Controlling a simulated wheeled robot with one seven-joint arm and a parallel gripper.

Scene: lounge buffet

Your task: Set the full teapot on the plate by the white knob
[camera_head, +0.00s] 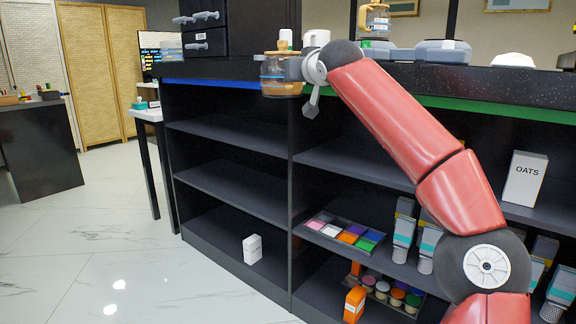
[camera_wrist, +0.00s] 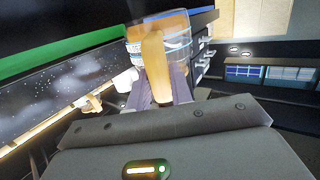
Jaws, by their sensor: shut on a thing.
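A clear glass teapot (camera_head: 281,76) with brown liquid low in it and blue bands hangs in front of the counter's front edge, about level with its top. It also shows in the wrist view (camera_wrist: 172,38), with its tan handle (camera_wrist: 154,62) toward me. My gripper (camera_head: 304,69) is shut on that handle; its fingers show in the wrist view (camera_wrist: 158,88). A grey plate unit (camera_head: 443,51) stands on the counter, and another (camera_head: 378,50) is partly hidden by my arm. I cannot make out a white knob on either.
A second glass pot (camera_head: 374,19) shows at the back, above the left plate unit. The dark counter (camera_head: 500,86) has a blue and green front strip. Open shelves below hold an oats box (camera_head: 524,178), cartons and a coloured tray (camera_head: 345,232). A drawer unit (camera_head: 205,28) stands at left.

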